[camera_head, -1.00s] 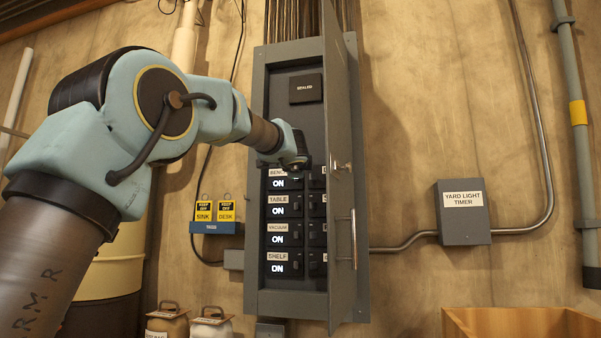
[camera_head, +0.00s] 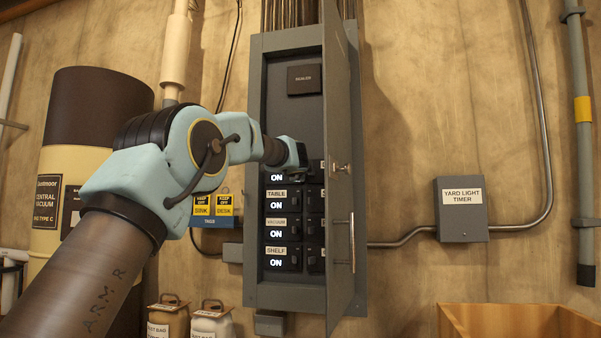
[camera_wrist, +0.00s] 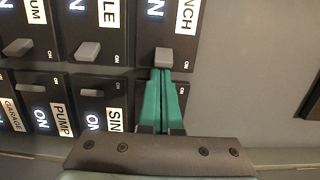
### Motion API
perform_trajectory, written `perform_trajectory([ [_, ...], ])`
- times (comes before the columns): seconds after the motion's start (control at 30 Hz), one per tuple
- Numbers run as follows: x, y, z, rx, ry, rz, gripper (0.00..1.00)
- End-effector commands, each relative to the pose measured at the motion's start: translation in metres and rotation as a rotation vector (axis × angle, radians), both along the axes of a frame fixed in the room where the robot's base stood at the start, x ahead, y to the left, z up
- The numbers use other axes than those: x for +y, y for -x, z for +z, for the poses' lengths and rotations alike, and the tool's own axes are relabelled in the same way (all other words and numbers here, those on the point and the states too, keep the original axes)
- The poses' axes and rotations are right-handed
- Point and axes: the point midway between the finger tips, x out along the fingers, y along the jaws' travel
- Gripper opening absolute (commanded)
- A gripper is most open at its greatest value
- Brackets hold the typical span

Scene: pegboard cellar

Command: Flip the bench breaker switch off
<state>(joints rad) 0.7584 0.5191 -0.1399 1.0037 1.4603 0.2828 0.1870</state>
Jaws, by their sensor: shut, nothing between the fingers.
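The bench breaker (camera_wrist: 145,25) is the top switch of the left column in the open panel. Its label is partly cut off in the wrist view and hidden by my arm in the head view. Its display (camera_head: 277,178) reads ON. In the wrist view its grey lever (camera_wrist: 162,57) sits right at my fingertips. My gripper (camera_wrist: 163,74) is shut and empty, its green fingers together against the lever's lower edge in the picture; I cannot tell whether they touch it. In the head view my gripper (camera_head: 300,155) is in front of the panel's upper breakers.
Table (camera_head: 277,205), vacuum and shelf breakers below also read ON. Sink (camera_wrist: 100,95) and pump breakers lie close by in the other column. The panel door (camera_head: 341,190) stands open on the right. Keep-off tags (camera_head: 213,205) hang left.

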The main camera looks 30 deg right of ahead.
Motion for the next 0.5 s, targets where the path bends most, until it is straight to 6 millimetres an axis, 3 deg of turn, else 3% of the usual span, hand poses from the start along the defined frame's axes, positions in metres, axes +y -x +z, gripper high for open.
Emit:
perform_trajectory([
  [0.5, 0.0042, -0.0001, -0.0003, 0.000, 0.000, 0.000, 0.00],
])
